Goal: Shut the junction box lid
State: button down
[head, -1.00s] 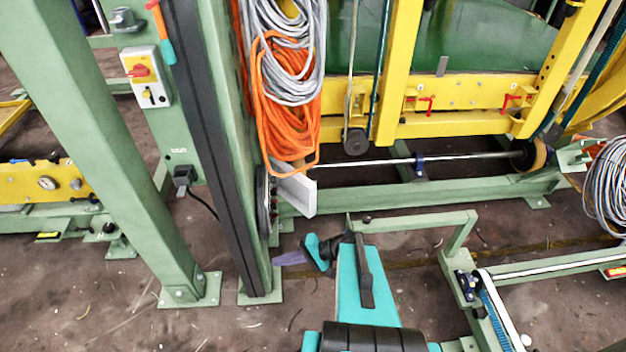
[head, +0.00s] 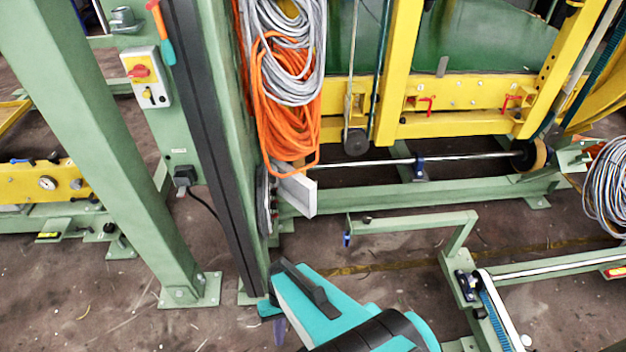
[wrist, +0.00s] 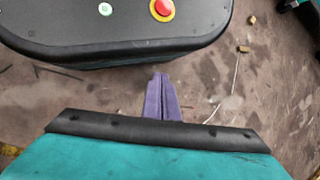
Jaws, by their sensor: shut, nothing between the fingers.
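A pale grey box (head: 298,194), which looks like the junction box, is on the green post below the orange cable coil. Its light front face shows in the head view, but I cannot make out its lid or tell whether it stands open. My gripper (head: 279,330) is low in the head view, below the box and well apart from it. Its purple fingers point down and are partly hidden by my teal arm. In the wrist view my gripper (wrist: 159,84) has its purple fingers together with nothing between them. The box is not in the wrist view.
Grey cable (head: 290,65) and orange cable (head: 285,110) hang above the box. A slanted green post (head: 110,150) stands at left. A low green frame (head: 415,222) reaches in from the right. Dark floor (head: 230,325) lies around the post feet.

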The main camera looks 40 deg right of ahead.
jog(key=shift+s+d+f+n+g+h, duration=0.2)
jog(key=shift+s+f+n+h, duration=0.25)
jog(key=shift+h, duration=0.3)
jog(key=shift+s+d+f+n+g+h, duration=0.1)
jog(key=shift+s+d+f+n+h, duration=0.2)
jog(key=shift+n+h, duration=0.35)
jog(key=shift+s+d+f+n+g+h, duration=0.1)
jog(key=shift+s+d+f+n+h, duration=0.15)
jog(key=shift+s+n+h, duration=0.4)
jog(key=shift+w+m, duration=0.25)
